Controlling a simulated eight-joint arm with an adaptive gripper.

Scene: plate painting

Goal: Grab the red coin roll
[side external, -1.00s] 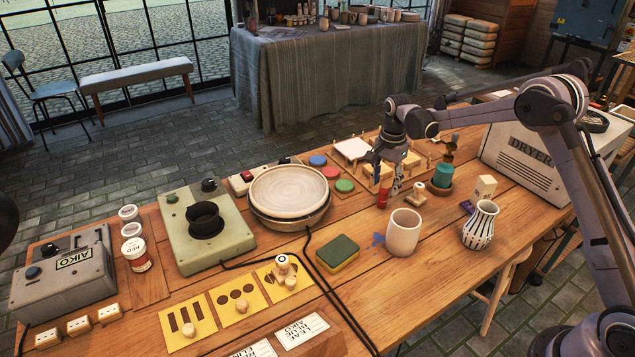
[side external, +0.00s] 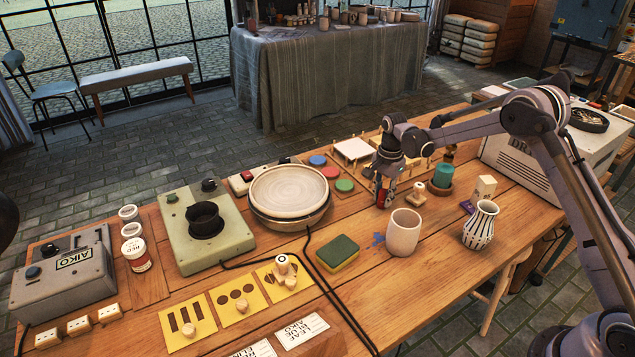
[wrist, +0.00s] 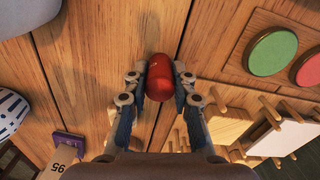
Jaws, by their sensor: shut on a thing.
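The red coin roll (wrist: 159,77) is between the two fingers of my gripper (wrist: 160,86) in the wrist view, with a finger against each side. In the side view my gripper (side external: 383,190) is low over the table, behind the pale cup. I cannot tell whether the roll still touches the table.
A pale cup (side external: 404,234) and a striped vase (side external: 480,226) stand in front of my gripper. A teal jar (side external: 442,177) is to its right. A wooden rack (side external: 352,150) with pegs is behind, and red and green discs (side external: 344,186) lie to the left.

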